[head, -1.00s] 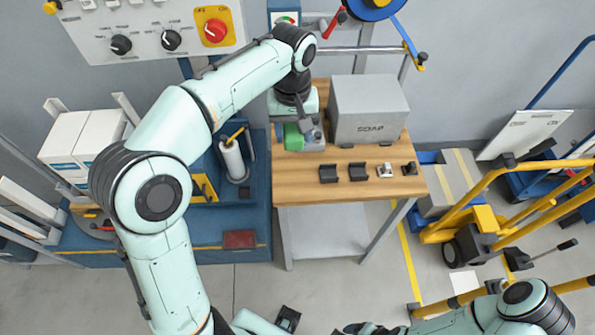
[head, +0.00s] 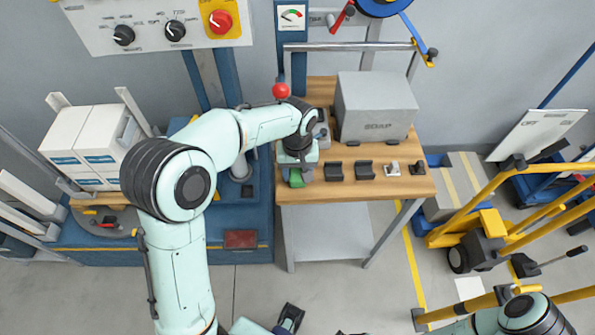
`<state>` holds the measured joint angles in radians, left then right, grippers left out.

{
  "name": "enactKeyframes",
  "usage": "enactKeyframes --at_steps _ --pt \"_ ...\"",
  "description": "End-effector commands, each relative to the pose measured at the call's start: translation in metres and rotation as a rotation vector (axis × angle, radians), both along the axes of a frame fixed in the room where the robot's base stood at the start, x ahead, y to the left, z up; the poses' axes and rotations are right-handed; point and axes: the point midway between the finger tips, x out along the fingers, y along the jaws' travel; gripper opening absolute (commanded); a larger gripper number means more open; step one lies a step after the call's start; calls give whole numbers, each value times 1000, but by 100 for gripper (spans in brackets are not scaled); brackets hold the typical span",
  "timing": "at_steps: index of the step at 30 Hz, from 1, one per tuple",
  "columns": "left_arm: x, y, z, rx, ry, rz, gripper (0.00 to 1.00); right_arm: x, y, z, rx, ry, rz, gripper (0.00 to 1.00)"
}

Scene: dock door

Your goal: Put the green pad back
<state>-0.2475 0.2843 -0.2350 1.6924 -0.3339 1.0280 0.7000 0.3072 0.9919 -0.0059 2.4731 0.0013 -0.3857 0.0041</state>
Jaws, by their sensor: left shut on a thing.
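My left gripper (head: 298,168) is over the left front part of the wooden table, pointing down. It is shut on the green pad (head: 296,181), which shows just below it near the table's front left corner. The gripper hides much of the pad, and I cannot tell whether the pad touches the tabletop. Two dark holders (head: 334,171) (head: 364,170) stand in a row to the right of the pad. A grey device (head: 321,130) stands behind the gripper, partly hidden.
A small white-grey part (head: 392,168) and a dark part (head: 416,168) lie at the front right. A red ball (head: 280,91) and a metal rail (head: 350,46) are behind.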

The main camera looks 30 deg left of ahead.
Motion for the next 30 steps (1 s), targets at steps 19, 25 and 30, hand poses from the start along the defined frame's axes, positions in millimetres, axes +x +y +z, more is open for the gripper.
enactKeyframes --at_steps 19,25,30 --pt "0 0 -3 0 -1 0 77 -1 0 -1 0 0 0 76" --pt "1 0 4 0 -4 0 77 1 0 1 0 0 0 76" --pt "1 -1 33 -1 -8 -1 77 2 0 5 0 -2 0 76"
